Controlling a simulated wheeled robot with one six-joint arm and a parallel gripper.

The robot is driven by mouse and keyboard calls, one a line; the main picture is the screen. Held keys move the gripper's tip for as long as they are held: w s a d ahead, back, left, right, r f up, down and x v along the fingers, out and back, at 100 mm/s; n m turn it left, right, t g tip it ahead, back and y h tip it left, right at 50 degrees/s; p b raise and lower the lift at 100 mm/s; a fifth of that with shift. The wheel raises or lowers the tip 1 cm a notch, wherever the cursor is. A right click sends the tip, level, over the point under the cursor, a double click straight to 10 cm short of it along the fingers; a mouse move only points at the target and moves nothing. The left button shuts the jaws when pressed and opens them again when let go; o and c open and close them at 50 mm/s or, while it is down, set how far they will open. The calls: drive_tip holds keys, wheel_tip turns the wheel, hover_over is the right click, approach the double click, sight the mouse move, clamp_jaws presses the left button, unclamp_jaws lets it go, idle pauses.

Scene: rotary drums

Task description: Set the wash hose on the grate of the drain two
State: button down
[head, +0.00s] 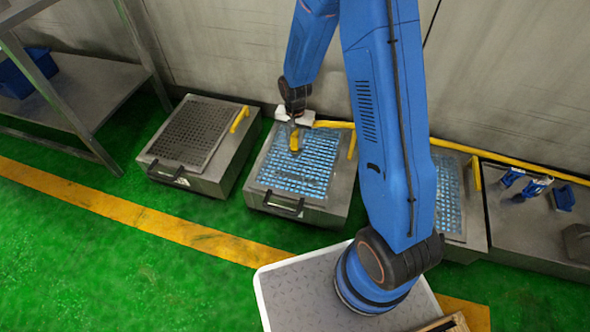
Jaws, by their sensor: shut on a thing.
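My gripper (294,127) is at the back part of the middle drain's grate (300,168), shut on a short yellow piece that I take to be the wash hose (295,141). The yellow piece points down over the grate; I cannot tell whether it touches. The middle drain is a grey metal box with a dark front handle, and its grate shows bright blue between the bars. No number is readable, so I cannot confirm which drain is two. The fingertips are small and partly hidden in this view.
A drain with a dark grate (195,132) stands to the left, and another blue-lit one (447,197) is partly behind my arm. Yellow piping (338,125) runs along the wall. A bench (540,225) with blue items is at right, a metal shelf (90,92) at left.

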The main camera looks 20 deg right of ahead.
sight(295, 157)
drive_tip(key=shift+f, duration=4.95)
drive_tip(key=shift+f, duration=0.1)
drive_tip(key=c, duration=1.4)
unclamp_jaws()
drive_tip(key=shift+c, duration=0.2)
